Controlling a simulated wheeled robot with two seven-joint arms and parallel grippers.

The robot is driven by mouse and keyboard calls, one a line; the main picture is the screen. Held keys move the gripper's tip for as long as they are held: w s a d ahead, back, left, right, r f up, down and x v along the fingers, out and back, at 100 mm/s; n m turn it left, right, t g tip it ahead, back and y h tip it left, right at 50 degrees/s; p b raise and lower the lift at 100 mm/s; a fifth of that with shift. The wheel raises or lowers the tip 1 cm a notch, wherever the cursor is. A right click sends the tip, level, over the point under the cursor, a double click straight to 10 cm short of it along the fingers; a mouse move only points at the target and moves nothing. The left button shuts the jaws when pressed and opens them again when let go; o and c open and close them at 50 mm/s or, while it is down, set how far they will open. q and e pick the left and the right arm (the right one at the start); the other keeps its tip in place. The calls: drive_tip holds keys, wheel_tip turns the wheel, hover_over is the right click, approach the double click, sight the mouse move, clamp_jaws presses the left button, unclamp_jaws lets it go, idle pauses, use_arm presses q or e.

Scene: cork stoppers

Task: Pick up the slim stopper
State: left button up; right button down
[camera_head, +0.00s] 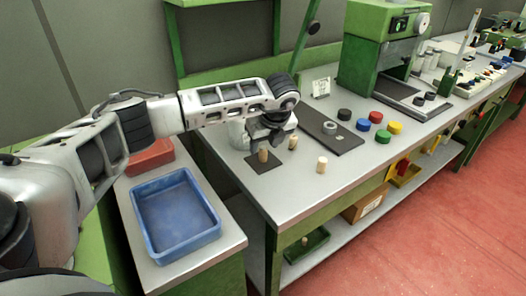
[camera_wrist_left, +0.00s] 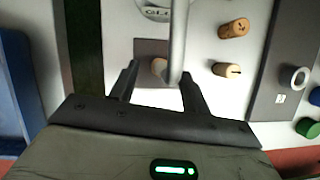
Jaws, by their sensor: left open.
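I cannot tell for certain which is the slim one. My right gripper is out of view.
A dark panel (camera_head: 345,143) with a metal ring lies right of the stoppers, with coloured caps (camera_head: 383,137) beyond. A green machine (camera_head: 372,50) stands behind. A blue tray (camera_head: 177,253) and a red tray (camera_head: 152,158) sit at left.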

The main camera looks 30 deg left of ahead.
use_arm(q)
drive_tip(key=shift+x, duration=1)
clamp_jaws()
drive_tip(key=shift+r, duration=0.2)
